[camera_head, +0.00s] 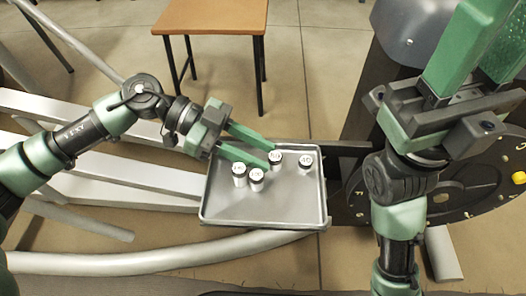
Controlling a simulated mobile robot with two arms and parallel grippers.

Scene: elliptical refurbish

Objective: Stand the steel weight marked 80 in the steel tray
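The steel tray (212,205) lies below my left gripper, in the middle of the head view. Several small steel weights with pale marked tops stand upright in it. One weight (276,160), whose mark looks like 50 or 80, stands right by the fingertips of my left gripper (270,156). The two green fingers are apart, with a gap between their tips; I cannot tell whether they touch this weight. Another weight (305,162), which seems marked 40, stands to its right. Two more, a left one (239,177) and a nearer one (257,181), have unclear marks. My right gripper (493,30) points up, empty, its fingers apart and tips cut off.
A wooden table (212,18) with dark legs stands behind the tray. A dark round disc (460,190) with marks and a yellow knob (519,177) is at the right. Pale curved rails (150,262) run in front of and left of the tray. The tray's front half is bare.

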